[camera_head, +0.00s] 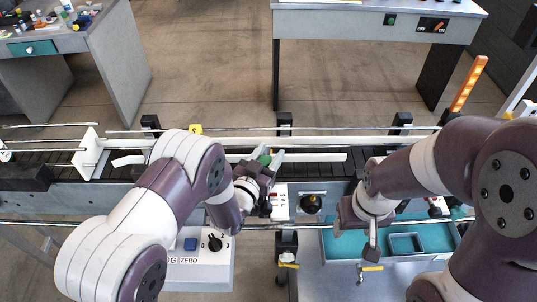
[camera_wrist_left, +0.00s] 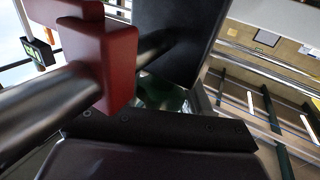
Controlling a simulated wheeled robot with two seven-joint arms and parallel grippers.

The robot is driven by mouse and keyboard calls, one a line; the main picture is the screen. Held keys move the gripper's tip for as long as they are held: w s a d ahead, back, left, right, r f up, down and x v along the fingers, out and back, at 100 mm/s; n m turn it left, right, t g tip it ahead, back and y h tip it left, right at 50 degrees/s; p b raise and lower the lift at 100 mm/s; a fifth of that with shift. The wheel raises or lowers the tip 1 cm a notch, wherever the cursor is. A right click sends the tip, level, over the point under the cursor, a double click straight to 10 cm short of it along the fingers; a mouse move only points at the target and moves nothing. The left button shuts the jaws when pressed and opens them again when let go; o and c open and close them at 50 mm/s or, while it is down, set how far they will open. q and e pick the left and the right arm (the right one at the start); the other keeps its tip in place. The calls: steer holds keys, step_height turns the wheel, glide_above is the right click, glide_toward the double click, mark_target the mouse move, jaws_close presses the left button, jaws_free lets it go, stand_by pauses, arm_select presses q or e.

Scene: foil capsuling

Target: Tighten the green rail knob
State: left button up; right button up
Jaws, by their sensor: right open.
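The green rail knob (camera_head: 264,156) shows in the head view at the conveyor's near guide rail, mostly hidden by my left gripper (camera_head: 268,176). My left gripper is right at the knob, its fingers pointing toward the rail. In the left wrist view a patch of green (camera_wrist_left: 162,94) shows beyond the dark gripper parts, close to a red clamp block (camera_wrist_left: 112,62) on a metal rod (camera_wrist_left: 45,105). Whether the fingers are closed on the knob is hidden. My right gripper (camera_head: 371,242) is open and points down in front of the conveyor, apart from the knob.
The conveyor (camera_head: 60,190) runs across the view with guide rails along it. A control box (camera_head: 205,262) with a dial and blue button stands below my left arm. A teal tray (camera_head: 430,240) lies by my right gripper. Benches stand behind, with open floor between.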

arm_select(q)
steer(key=shift+h, duration=0.3)
steer(key=shift+d+f+m+g+h+b, duration=0.1)
steer(key=shift+f+m+g+h+b, duration=0.1)
steer(key=shift+m+g+h+b, duration=1.05)
steer(key=m+g+h, duration=0.1)
steer(key=m+g+h+b, duration=0.2)
steer(key=g+h, duration=0.1)
steer(key=shift+s+d+m, duration=0.2)
steer(key=shift+s+m, duration=0.05)
steer(key=shift+m, duration=0.1)
steer(key=m+g, duration=0.1)
steer(key=m+g+h+b, duration=0.1)
steer(key=g, duration=0.1)
steer(key=m+g+h+b, duration=0.1)
steer(key=g, duration=0.1)
steer(key=shift+s+d, duration=0.15)
steer(key=shift+s, duration=0.15)
steer(key=shift+s+r+m+g+h+b, duration=0.15)
steer(key=shift+m+g+b, duration=0.25)
steer(key=shift+m+g, duration=0.55)
steer(key=shift+s+m+g+h+b, duration=0.15)
steer(key=shift+m+g+b, duration=0.4)
steer(key=shift+g, duration=0.55)
steer(key=shift+r+m+g, duration=0.1)
steer(key=shift+m+g, duration=0.2)
steer(key=shift+g, duration=0.1)
steer(key=o, duration=1)
